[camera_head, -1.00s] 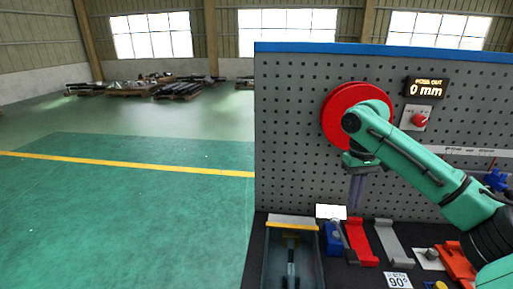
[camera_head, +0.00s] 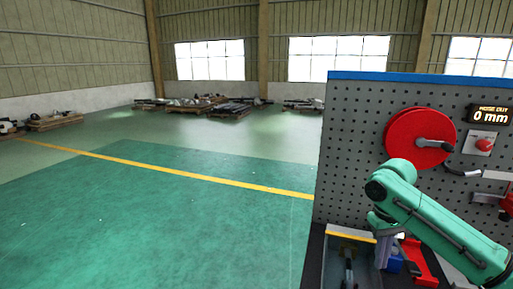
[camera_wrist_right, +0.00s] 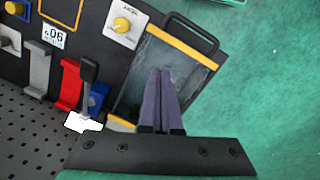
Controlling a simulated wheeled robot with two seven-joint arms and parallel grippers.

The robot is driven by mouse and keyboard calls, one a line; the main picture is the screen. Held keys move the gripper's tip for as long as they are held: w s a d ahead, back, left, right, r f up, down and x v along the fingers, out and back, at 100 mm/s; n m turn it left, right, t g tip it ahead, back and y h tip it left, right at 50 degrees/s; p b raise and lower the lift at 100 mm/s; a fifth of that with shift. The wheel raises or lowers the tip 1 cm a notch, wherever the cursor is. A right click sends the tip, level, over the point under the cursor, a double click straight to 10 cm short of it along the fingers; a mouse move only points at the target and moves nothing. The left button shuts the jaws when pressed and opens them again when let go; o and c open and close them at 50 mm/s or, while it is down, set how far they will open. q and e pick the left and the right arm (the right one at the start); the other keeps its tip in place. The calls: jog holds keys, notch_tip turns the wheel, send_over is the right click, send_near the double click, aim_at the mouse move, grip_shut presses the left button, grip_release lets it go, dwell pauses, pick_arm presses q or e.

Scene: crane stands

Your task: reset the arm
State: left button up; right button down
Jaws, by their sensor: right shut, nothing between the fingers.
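My right arm is green and comes in from the right in the head view, in front of the pegboard bench. My right gripper (camera_wrist_right: 160,100) shows in the right wrist view with its two grey-purple fingers together and nothing between them. From that camera the fingers overlap the dark tray (camera_wrist_right: 140,82) with yellow edges; I cannot tell how far above it they are. My left gripper is not in view.
Green floor on the left is clear.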

jog(key=a+f+n, duration=0.1)
jog(key=a+f, duration=0.2)
jog(key=s+a+f+n, duration=0.1)
jog(key=a+f, duration=0.2)
jog(key=a+f+n+t, duration=0.1)
jog(key=a+f, duration=0.2)
jog(key=a, duration=0.1)
jog(key=shift+s+a+f+n, duration=0.1)
jog(key=shift+s+f+n, duration=0.05)
jog(key=shift+s+n, duration=0.25)
jog(key=s+a+f+n+t+y, duration=0.1)
jog(key=s+a+f+t+y, duration=0.15)
jog(key=s+a+f, duration=0.4)
jog(key=s+d+f+m+h, duration=0.2)
jog(key=s+d+f+m, duration=0.25)
jog(key=s+d, duration=0.6)
notch_tip(320, 180, down, 22)
jog(key=s+r+n, duration=0.1)
jog(key=s, duration=0.1)
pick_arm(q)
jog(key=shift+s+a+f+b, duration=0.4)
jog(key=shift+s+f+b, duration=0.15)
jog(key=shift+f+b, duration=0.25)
pick_arm(e)
jog(key=s+d+f+g, duration=0.1)
jog(key=s+d+f, duration=0.1)
jog(key=s+f, duration=1.5)
jog(key=shift+s, duration=0.4)
